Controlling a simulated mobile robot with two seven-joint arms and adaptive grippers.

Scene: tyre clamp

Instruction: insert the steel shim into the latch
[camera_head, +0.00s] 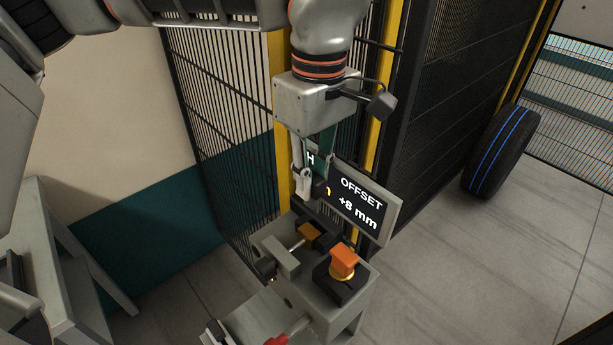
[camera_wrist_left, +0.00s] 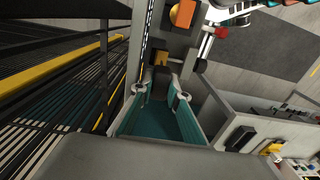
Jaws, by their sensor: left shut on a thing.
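My left gripper (camera_head: 312,185) hangs from the upper middle, pointing down in front of the display, above the grey stand. It is shut on a thin piece, taken as the steel shim, mostly hidden between the fingers. In the left wrist view the gripper's fingertips (camera_wrist_left: 160,92) show close above the stand. What looks like the latch is a brown-orange block (camera_head: 313,234) with a rod and a grey bar on the stand; the block also shows just beyond the fingertips in the left wrist view (camera_wrist_left: 160,58). I cannot tell whether the held piece touches it. My right gripper is not in view.
A display (camera_head: 352,203) reads "OFFSET +8 mm". A mesh fence (camera_head: 215,130) stands behind on the left. A tyre (camera_head: 500,150) is at the right; the floor between is clear.

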